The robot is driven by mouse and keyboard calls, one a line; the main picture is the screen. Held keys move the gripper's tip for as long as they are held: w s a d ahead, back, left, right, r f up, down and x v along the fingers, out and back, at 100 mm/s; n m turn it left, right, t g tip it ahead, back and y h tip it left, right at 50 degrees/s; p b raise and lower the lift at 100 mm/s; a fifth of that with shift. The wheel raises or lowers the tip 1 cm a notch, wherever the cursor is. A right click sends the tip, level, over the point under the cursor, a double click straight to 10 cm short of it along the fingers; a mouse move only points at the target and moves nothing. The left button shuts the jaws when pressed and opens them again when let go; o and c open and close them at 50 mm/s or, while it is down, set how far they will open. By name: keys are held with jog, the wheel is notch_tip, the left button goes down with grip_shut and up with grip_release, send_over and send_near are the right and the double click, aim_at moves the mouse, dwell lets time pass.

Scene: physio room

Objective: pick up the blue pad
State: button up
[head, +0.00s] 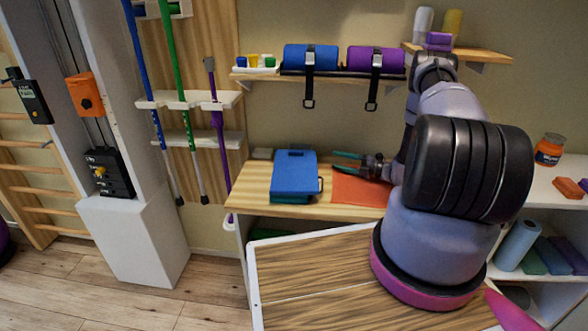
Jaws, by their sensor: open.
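The blue pad (295,172) lies on top of a stack at the left part of the wooden counter. A teal layer (291,199) shows under its front edge. A small loop or handle sticks out at its right side. My gripper (340,162) is just right of the pad, over the counter, with its fingers pointing left toward it. The fingers are apart and nothing shows between them. I cannot tell whether a fingertip touches the pad. My arm hides part of the counter on the right.
An orange mat (356,188) lies under my gripper. A wall shelf (262,75) above holds strapped blue (311,56) and purple (375,60) rolls, with straps hanging down. Poles stand at the left. A wood-topped surface (315,262) is in front. An orange jar (548,150) stands at right.

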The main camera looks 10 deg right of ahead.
jog(key=x, duration=0.8)
jog(key=shift+w+d, duration=0.15)
grip_shut()
